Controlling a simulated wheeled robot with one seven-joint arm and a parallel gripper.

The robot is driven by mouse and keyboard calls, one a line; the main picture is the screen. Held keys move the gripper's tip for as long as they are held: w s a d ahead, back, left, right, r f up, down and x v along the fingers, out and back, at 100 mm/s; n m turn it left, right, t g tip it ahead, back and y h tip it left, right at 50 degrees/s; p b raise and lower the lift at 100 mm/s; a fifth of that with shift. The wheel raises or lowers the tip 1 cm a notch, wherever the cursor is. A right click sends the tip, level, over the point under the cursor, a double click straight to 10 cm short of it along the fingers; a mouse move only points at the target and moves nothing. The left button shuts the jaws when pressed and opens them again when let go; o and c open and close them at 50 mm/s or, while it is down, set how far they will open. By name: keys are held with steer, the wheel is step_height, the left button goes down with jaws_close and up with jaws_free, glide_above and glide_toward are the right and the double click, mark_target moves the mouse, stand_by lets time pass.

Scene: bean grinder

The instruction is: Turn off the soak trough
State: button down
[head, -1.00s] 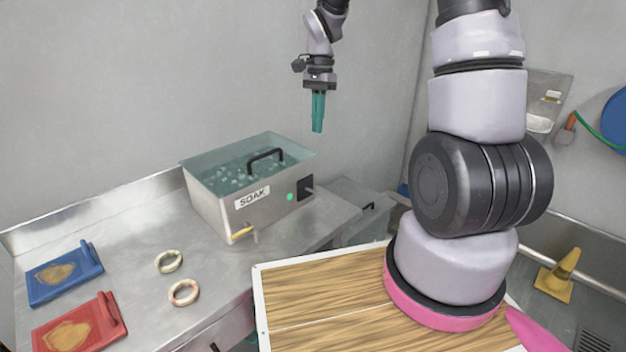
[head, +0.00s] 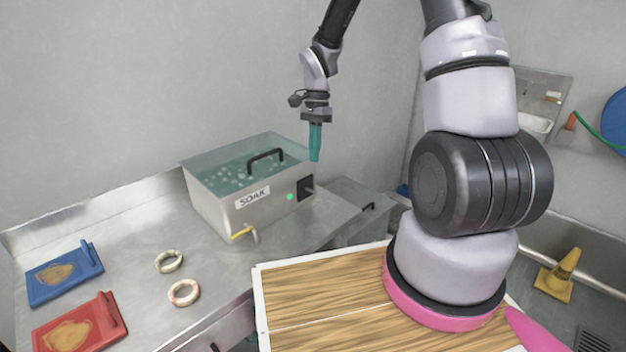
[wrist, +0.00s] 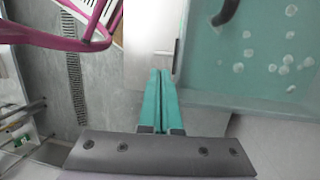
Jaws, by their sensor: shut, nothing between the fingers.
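The soak trough (head: 226,207) is a steel box labelled SOAK on the counter, filled with bubbling water under a clear lid with a black handle (head: 265,158). Its front has a lit green light (head: 290,197) and a black switch plate (head: 306,188) with a small lever (head: 312,189). A yellow-handled tap (head: 243,233) sits low on the front. My gripper (head: 315,158) has teal fingers, shut and empty, pointing down just above the switch end of the trough. In the wrist view my fingertips (wrist: 160,74) are beside the trough's edge, near a small grey lever-like part (wrist: 178,56).
A blue tray (head: 62,275) and a red tray (head: 80,325) lie at left on the counter, with two pale rings (head: 184,292) near them. A lower steel box (head: 352,205) stands right of the trough. A yellow cone-like object (head: 558,275) is in the sink.

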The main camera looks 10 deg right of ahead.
mark_target(311, 190)
steer(key=x, duration=0.8)
